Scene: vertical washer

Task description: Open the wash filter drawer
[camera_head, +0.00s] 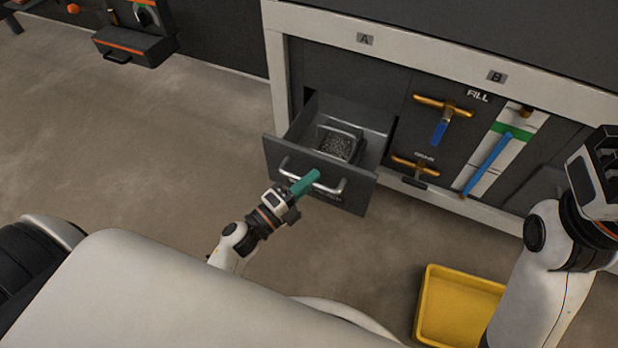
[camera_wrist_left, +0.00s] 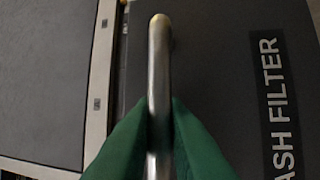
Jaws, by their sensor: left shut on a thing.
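The wash filter drawer (camera_head: 317,184) is pulled out from the left of the cabinet in the head view, with a mesh filter box (camera_head: 340,142) inside it. A metal bar handle (camera_head: 330,188) runs across its front. My left gripper (camera_head: 305,183), with green fingers, is shut on this handle. In the left wrist view the green fingers (camera_wrist_left: 159,125) press on both sides of the handle bar (camera_wrist_left: 159,75), beside the label WASH FILTER (camera_wrist_left: 280,105), partly cut off. My right gripper (camera_head: 600,165) is at the right edge in the head view; its fingers are not clear.
Right of the drawer are yellow valve handles (camera_head: 443,106) marked FILL and DRAIN and a blue lever (camera_head: 487,165). A yellow tray (camera_head: 455,310) lies on the floor at the lower right. The floor left of the drawer is clear.

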